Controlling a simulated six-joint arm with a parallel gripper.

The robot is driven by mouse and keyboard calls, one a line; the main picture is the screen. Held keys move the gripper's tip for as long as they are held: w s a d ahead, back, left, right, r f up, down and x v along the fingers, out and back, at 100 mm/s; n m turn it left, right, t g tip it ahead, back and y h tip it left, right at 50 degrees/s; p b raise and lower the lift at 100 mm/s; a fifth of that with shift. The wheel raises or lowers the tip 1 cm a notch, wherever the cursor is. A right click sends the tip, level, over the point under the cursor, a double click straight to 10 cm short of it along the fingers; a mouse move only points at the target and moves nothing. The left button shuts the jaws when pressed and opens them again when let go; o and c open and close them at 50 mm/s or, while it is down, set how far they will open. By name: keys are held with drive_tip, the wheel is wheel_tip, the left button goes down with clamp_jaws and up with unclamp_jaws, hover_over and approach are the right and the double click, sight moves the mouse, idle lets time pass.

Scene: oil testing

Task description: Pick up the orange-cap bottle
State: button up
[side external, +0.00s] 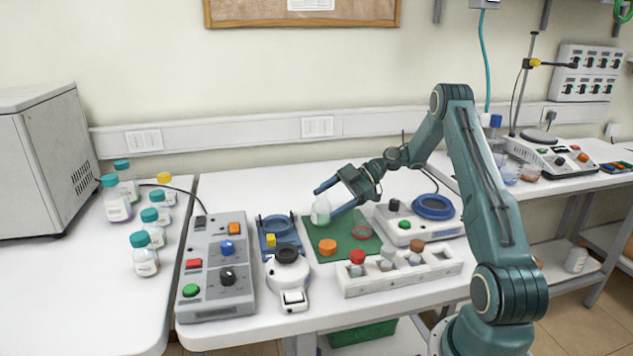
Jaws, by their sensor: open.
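My gripper (326,202) is open above the green mat (367,251), with its two fingers pointing left. A clear, pale bottle (320,212) stands upright at the mat's back left, at the fingertips. It appears to be between them, but I cannot tell whether they touch it. No cap shows on this bottle. An orange cap (327,246) rests on the mat in front of it, apart from the gripper. No bottle shows under the orange cap.
A white rack (400,275) with several small bottles stands in front of the mat. A blue-ringed device (433,208) is to the right. A grey control box (217,270) and a white round device (289,272) are to the left. Several teal-capped bottles (145,255) stand at far left.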

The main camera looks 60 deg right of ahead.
sight(316, 209)
drive_tip(key=shift+x, duration=2.35)
drive_tip(key=c, duration=1.2)
drive_tip(key=shift+c, duration=0.2)
drive_tip(key=shift+r, duration=5)
drive_tip(key=shift+s+r, duration=0.1)
